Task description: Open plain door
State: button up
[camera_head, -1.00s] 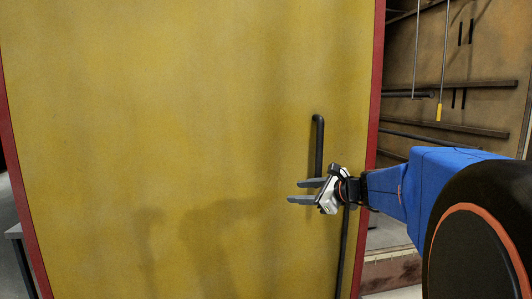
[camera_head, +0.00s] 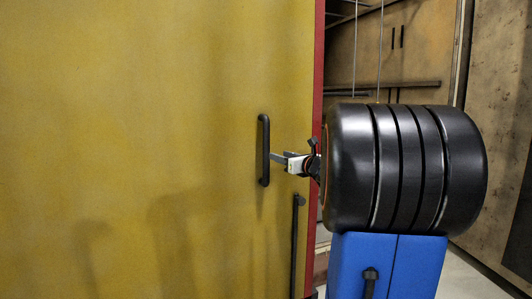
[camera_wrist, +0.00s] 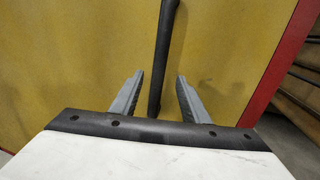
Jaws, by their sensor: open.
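The plain yellow door (camera_head: 130,110) with a red edge (camera_head: 317,90) fills the left of the head view. Its black vertical handle (camera_head: 264,150) is near that edge. My gripper (camera_head: 273,157) is just right of the handle, with its fingertips close to the handle's lower half. In the wrist view my gripper (camera_wrist: 160,75) is open, and the handle (camera_wrist: 166,35) runs between its two fingers in the picture. I cannot tell whether either finger touches it. My arm hides part of the door's right side.
A second black bar (camera_head: 295,245) runs down the door below the handle. Right of the red edge a brown interior with rails (camera_head: 410,87) shows. A brown panel (camera_head: 495,150) stands at the far right.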

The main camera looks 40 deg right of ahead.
aim_at(268, 152)
jog(key=w, duration=0.7)
jog(key=w+d, duration=0.1)
jog(key=w, duration=0.3)
jog(key=shift+a, duration=0.1)
grip_shut()
